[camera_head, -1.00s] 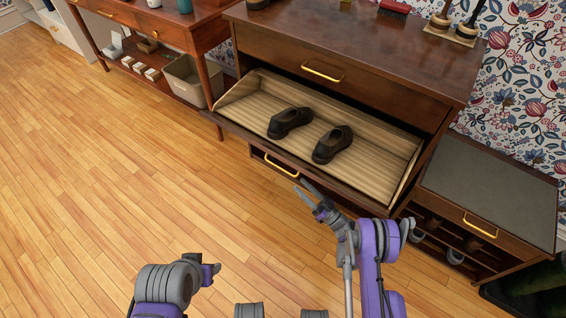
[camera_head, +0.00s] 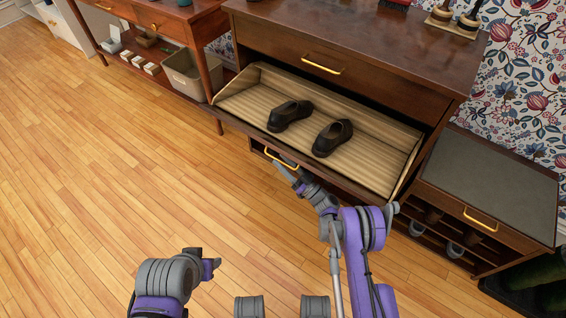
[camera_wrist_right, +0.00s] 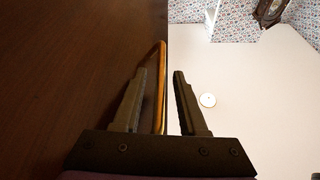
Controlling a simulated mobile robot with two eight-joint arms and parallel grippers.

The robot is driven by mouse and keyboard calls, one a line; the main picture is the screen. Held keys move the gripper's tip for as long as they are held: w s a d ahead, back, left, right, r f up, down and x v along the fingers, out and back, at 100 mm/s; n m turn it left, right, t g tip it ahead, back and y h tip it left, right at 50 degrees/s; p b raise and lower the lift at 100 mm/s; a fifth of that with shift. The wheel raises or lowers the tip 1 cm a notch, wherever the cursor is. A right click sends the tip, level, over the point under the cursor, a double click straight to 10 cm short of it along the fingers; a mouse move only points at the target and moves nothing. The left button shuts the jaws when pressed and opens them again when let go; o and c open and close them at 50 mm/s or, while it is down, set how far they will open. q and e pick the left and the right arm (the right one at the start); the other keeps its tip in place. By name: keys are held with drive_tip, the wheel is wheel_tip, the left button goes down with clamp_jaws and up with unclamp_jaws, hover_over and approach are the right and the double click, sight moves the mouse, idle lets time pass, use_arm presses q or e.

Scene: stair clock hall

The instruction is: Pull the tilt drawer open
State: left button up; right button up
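The tilt drawer (camera_head: 236,104) in the dark wood cabinet is tipped outward, with its ribbed pale inside showing and two dark shoes (camera_head: 290,115) lying in it. A brass handle (camera_head: 281,158) shows below its front edge. My right gripper (camera_head: 288,172) is at this handle. In the right wrist view, the brass bar (camera_wrist_right: 161,85) stands between the two spread fingers of my right gripper (camera_wrist_right: 160,80), nearer the left finger, with a gap to the right one. My left gripper (camera_head: 208,263) is low at the left, away from the cabinet; its fingers are unclear.
A closed upper drawer with a brass handle (camera_head: 323,64) is above the tilt drawer. A low bench with a grey top (camera_head: 485,185) stands at the right. A table with a bin (camera_head: 185,76) below stands at the left. The wooden floor (camera_head: 110,180) is clear.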

clamp_jaws()
idle(1.2)
